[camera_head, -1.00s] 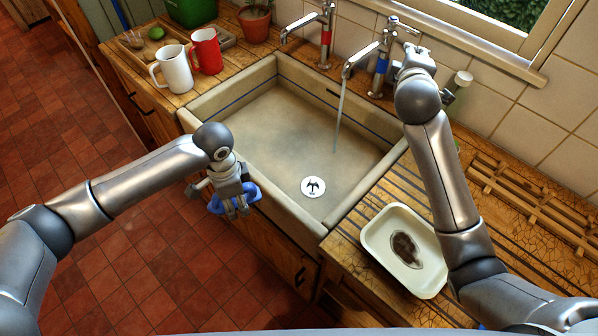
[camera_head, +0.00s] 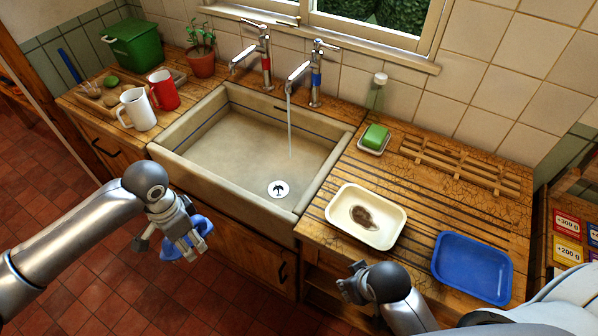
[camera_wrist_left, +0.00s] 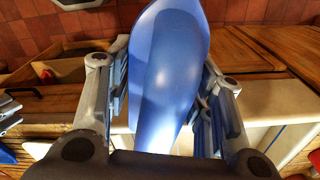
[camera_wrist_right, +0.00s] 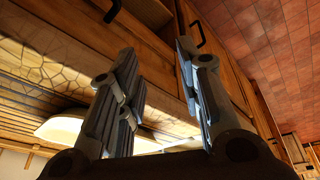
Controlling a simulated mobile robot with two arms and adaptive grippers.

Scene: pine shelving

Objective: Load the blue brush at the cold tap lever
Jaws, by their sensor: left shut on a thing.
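My left gripper (camera_head: 183,240) is shut on a smooth blue object (camera_head: 199,228), held in front of the sink over the floor. The blue object (camera_wrist_left: 168,70) fills the middle of the left wrist view between the fingers; no bristles show, so I cannot tell if it is the brush. The cold tap (camera_head: 315,78), with a blue band, stands at the sink's back right; water runs from its spout. Its lever (camera_head: 326,45) is on top, with no gripper at it. My right gripper (camera_head: 355,283) is open and empty by the counter's front edge; its spread fingers show in the right wrist view (camera_wrist_right: 160,95).
The sink (camera_head: 225,150) has a dark-marked white disc (camera_head: 278,189) at its bottom. A cream tray (camera_head: 340,205) with a brown patch, a blue tray (camera_head: 448,270) and a green block (camera_head: 375,136) are on the right counter. Mugs (camera_head: 138,110) stand left of the sink.

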